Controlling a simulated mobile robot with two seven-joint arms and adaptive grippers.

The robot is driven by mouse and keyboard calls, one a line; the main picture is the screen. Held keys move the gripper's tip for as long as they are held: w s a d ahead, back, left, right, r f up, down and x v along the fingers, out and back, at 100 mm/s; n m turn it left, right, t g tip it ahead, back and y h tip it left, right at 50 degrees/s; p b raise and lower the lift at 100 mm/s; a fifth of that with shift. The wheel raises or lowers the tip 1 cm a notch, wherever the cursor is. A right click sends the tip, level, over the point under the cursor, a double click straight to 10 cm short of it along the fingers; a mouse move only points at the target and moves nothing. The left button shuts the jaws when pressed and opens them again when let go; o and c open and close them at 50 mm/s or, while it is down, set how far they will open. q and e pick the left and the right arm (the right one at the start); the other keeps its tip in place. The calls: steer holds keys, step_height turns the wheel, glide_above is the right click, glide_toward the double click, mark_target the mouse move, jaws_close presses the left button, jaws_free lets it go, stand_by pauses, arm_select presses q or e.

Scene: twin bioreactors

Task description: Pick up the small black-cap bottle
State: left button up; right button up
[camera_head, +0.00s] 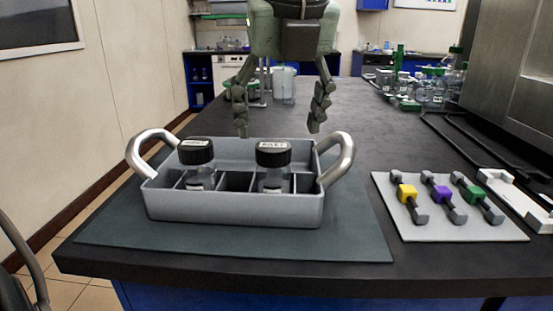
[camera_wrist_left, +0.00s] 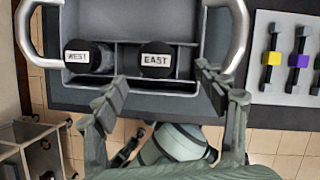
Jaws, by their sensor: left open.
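Two small clear bottles with black caps stand upright in a grey tray with two silver handles (camera_head: 235,208). The left bottle (camera_head: 196,153) has a cap labelled WEST in the left wrist view (camera_wrist_left: 88,57). The right bottle (camera_head: 273,154) has a cap labelled EAST, clear in the left wrist view (camera_wrist_left: 156,60). Their lower parts are partly hidden by the tray's front wall. My left gripper (camera_head: 279,130) is open and empty, fingers spread and pointing down, above and behind the tray in the head view. It touches neither bottle. My right gripper is not in view.
The tray stands on a dark mat (camera_head: 350,235) near the bench's front edge. To the right, a pale board (camera_head: 460,226) holds yellow, purple and green clamp-like pieces. Glassware with green caps (camera_head: 425,90) stands far right. The bench behind the tray is mostly clear.

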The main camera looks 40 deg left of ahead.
mark_target(274, 147)
arm_select(q)
steer(key=shift+w+a+f, duration=0.1)
steer(key=shift+w+f, duration=0.05)
steer(key=shift+f, duration=0.1)
steer(key=x, duration=0.6)
steer(key=shift+s+a+f+p, duration=0.15)
steer(key=shift+s+p, duration=0.1)
steer(key=shift+p, duration=0.15)
steer(key=shift+w+a+f, duration=0.1)
steer(key=shift+w+f, duration=0.05)
steer(key=shift+f, duration=0.2)
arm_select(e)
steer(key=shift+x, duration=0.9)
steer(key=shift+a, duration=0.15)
arm_select(q)
steer(key=c, duration=1.4)
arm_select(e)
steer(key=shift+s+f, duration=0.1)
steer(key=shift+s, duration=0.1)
arm_select(q)
steer(key=shift+r, duration=0.1)
